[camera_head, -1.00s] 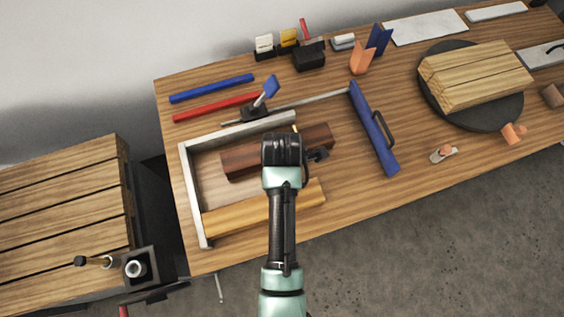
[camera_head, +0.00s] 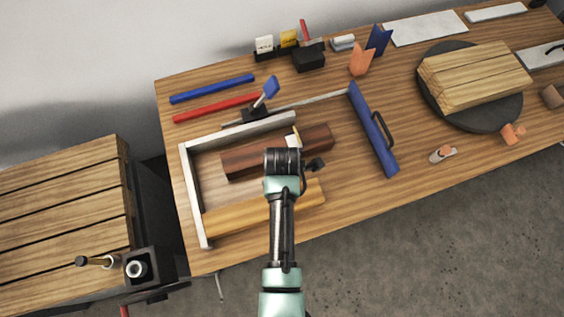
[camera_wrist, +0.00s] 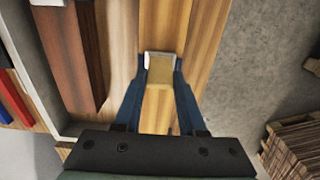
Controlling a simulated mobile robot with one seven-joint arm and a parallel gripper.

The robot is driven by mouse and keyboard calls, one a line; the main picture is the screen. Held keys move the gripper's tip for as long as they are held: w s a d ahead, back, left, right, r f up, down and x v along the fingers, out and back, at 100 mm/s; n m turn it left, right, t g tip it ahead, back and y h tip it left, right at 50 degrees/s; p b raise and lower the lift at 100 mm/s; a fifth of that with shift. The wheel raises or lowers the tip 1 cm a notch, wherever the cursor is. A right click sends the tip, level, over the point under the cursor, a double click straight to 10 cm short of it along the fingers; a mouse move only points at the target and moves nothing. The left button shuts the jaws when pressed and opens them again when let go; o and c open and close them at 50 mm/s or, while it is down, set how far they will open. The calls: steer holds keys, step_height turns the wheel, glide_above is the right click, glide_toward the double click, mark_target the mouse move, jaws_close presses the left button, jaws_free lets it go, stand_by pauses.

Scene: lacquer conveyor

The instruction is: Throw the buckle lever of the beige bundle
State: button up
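The bundle of beige planks (camera_head: 475,76) lies on a round black turntable (camera_head: 437,100) at the right of the table. A small orange piece (camera_head: 512,133) sits by the turntable's front edge; I cannot tell whether it is the buckle lever. No strap is clear on the bundle. My gripper (camera_head: 293,140) is far left of it, above the wooden tray. In the wrist view, my gripper's blue fingers (camera_wrist: 162,65) close on the sides of a small white and tan piece (camera_wrist: 159,76), over a yellow plank (camera_wrist: 163,22).
The tray (camera_head: 188,190) holds a dark brown plank (camera_head: 235,162) and a yellow plank (camera_head: 240,216). A blue bar with a handle (camera_head: 370,125) stands between it and the turntable. A blue-ended lever (camera_head: 269,90) stands behind the tray. Another orange piece (camera_head: 445,151) lies near the front edge.

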jaws_close()
steer(key=shift+a, duration=0.15)
steer(key=shift+s+a+f+t+h+p, duration=0.15)
steer(key=shift+a+h+p, duration=0.1)
steer(key=shift+h, duration=0.25)
steer(key=shift+s+a+r+t+h+p, duration=0.1)
steer(key=shift+a+t+h+p, duration=0.1)
steer(key=shift+h, duration=0.3)
steer(key=h, duration=0.1)
steer(key=a+f+h, duration=0.1)
steer(key=shift+s+a+t+h, duration=0.1)
steer(key=shift+t+h, duration=0.2)
steer(key=shift+t, duration=0.05)
steer(key=h+b, duration=0.1)
steer(key=a+f+t+h+b, duration=0.1)
steer(key=h+b, duration=0.1)
steer(key=shift+s+a+f, duration=0.15)
steer(key=shift+f, duration=0.1)
steer(key=h+b, duration=0.1)
steer(key=f+t+h+b, duration=0.1)
steer(key=h+b, duration=0.1)
steer(key=shift+s+a, duration=0.2)
steer(key=shift+a, duration=0.15)
steer(key=shift+b, duration=0.3)
